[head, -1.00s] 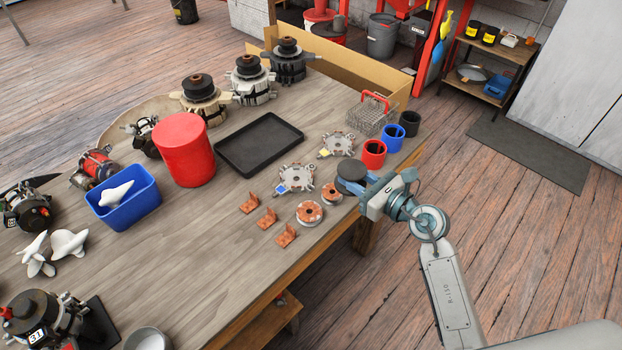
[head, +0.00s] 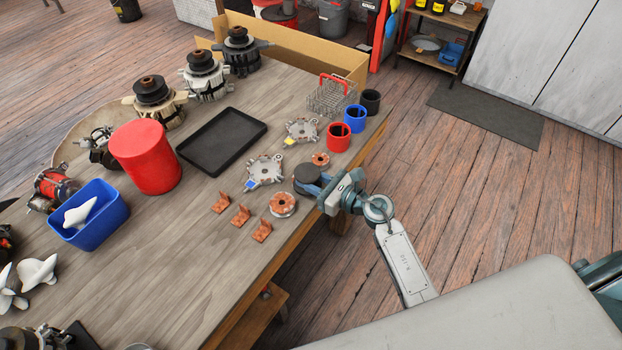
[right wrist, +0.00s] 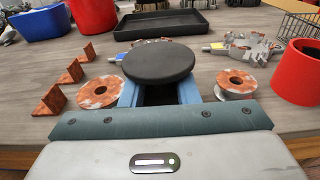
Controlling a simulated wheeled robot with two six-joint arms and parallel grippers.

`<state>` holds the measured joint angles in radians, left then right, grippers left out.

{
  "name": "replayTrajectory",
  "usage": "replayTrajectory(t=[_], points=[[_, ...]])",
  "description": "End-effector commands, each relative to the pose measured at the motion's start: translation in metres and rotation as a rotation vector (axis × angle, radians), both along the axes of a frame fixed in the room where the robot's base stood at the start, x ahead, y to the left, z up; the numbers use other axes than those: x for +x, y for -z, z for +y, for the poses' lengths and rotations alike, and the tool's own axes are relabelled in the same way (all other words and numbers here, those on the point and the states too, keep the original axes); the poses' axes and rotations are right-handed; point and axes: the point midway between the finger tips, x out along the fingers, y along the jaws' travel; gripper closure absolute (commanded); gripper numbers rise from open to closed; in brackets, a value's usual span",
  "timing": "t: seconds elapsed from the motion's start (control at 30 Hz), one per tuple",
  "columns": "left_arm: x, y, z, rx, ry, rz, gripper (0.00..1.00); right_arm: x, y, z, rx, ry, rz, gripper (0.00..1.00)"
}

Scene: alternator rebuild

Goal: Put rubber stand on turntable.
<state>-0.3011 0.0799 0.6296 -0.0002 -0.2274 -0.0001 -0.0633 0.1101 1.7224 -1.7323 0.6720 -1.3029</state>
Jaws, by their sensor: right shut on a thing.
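The rubber stand looks to be the round black disc (head: 306,175) at the table's front right edge. My right gripper (head: 322,186) is shut on it. In the right wrist view the disc (right wrist: 158,62) sits level between the blue fingers and hides their tips. Its height above the table is hard to judge. The turntable seems to be the pale round wooden board (head: 70,153) at the far left of the table. The red canister and alternator parts hide much of it. My left gripper is not in view.
A black tray (head: 222,141), red canister (head: 146,157) and blue bin (head: 90,214) stand farther left. Cups (head: 339,137) stand at right.

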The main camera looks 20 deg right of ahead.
Motion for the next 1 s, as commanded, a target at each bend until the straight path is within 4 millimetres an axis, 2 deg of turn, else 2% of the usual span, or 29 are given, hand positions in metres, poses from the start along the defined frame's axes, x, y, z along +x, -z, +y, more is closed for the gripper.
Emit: replayTrajectory(t=[0.27,0.3,0.37,0.4,0.77,1.0], points=[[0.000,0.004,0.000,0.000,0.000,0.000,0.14,0.000,0.003,0.000,0.001,0.000,-0.001,1.00],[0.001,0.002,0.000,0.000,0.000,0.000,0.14,0.000,0.002,0.000,0.000,0.000,0.000,0.64],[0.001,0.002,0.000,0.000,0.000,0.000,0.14,0.000,0.002,0.000,0.000,0.000,0.000,0.52],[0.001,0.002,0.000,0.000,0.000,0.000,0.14,0.000,0.002,0.000,0.000,0.000,0.000,0.50],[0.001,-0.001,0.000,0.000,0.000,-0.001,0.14,-0.001,-0.001,-0.001,-0.001,0.000,0.000,0.50],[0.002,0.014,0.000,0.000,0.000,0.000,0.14,-0.037,0.000,-0.030,-0.006,0.000,0.001,0.50]])
